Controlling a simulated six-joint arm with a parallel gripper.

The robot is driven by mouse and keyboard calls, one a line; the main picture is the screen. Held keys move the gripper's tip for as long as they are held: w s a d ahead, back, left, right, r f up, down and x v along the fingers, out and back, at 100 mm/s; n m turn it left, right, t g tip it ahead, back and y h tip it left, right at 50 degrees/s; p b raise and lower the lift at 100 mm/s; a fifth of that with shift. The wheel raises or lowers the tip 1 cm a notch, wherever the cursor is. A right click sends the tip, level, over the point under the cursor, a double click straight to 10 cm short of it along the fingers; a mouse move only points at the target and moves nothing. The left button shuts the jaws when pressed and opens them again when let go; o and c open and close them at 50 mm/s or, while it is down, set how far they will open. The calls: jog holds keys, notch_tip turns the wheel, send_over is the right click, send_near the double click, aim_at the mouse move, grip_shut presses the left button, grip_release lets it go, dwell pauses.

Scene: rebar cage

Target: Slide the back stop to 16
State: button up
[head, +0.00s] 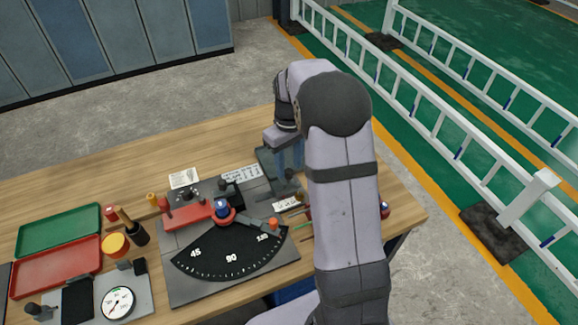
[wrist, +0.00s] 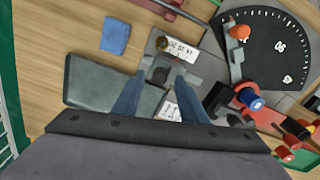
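The bending jig (head: 185,285) has a black dial marked 45 and 90; the dial also shows in the wrist view (wrist: 265,50). What looks like the back stop, a dark grey block (wrist: 160,74), sits at the jig's far side and shows in the head view (head: 289,181). My gripper (wrist: 160,80) points down over it with its blue-grey fingers apart, one to each side of the block. I cannot tell whether they touch it. A white scale strip (head: 242,172) is partly hidden; its reading at the stop is not legible.
A red lever (head: 188,216) and a blue-topped post (head: 222,207) stand on the jig. Green (head: 60,230) and red (head: 57,267) trays and a gauge (head: 118,303) lie left. A blue block (wrist: 116,36) lies on the table. My arm hides the table's right part.

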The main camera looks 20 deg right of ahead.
aim_at(281, 181)
jog(key=shift+f, duration=1.2)
jog(key=shift+c, duration=0.3)
grip_shut()
jog(key=shift+a+p, duration=0.3)
jog(key=shift+a, duration=0.95)
jog(key=shift+o, duration=0.3)
grip_release()
jog(key=shift+d, duration=0.1)
notch_tip(281, 181, up, 7)
jog(key=b, duration=0.2)
jog(key=shift+r, duration=0.2)
